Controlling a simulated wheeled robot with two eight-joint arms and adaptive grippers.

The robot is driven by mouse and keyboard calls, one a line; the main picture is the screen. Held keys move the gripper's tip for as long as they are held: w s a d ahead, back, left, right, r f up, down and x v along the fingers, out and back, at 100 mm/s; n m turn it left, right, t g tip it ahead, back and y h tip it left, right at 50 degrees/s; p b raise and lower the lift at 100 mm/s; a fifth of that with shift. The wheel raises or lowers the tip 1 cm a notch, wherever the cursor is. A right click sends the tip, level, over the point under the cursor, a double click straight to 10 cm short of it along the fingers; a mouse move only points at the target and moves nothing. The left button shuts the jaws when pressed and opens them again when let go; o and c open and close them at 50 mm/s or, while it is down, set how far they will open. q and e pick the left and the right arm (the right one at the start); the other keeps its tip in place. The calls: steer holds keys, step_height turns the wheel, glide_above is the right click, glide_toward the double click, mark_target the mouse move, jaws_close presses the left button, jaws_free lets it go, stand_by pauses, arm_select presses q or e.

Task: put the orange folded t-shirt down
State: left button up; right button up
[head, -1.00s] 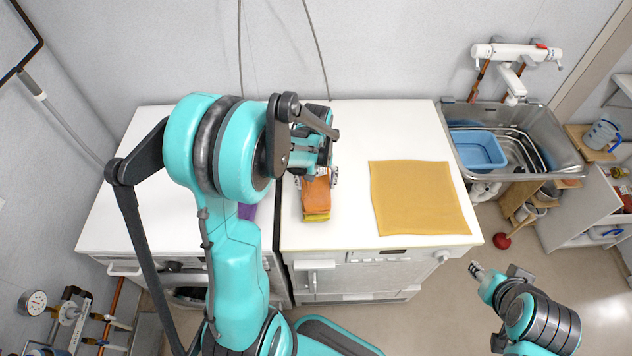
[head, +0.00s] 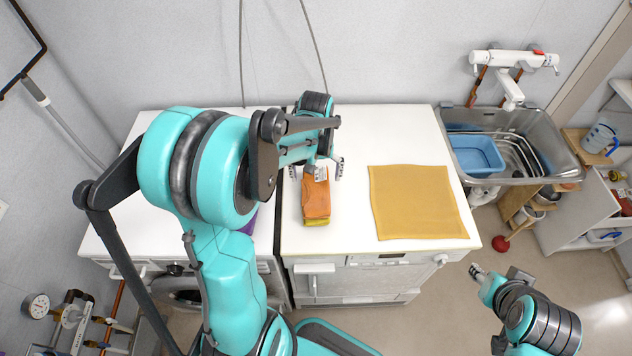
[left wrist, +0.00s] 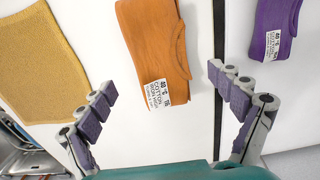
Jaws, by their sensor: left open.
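The orange folded t-shirt (head: 315,197) lies on the white worktop, on top of something yellow whose edge (head: 318,221) shows along its front. In the left wrist view the orange t-shirt (left wrist: 153,45) shows its collar and a white printed label. My left gripper (head: 316,171) is open at the back end of the t-shirt, with its fingers spread wider than the shirt.
A flat mustard cloth (head: 420,203) lies right of the t-shirt. A metal sink (head: 556,140) with a blue basin (head: 476,154) stands at the right.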

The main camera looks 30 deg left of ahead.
mark_target(316, 187)
arm_select(q)
step_height(316, 187, up, 7)
steer(key=p, duration=0.1)
steer(key=s+d+r+m+t, duration=0.4)
steer(key=s+d+m+t, duration=0.2)
steer(key=s+d, duration=0.4)
steer(key=shift+s+d+r+t, duration=0.3)
steer(key=shift+s+r+t, duration=0.1)
steer(key=shift+s+t, duration=0.15)
steer(key=shift+w+f, duration=0.1)
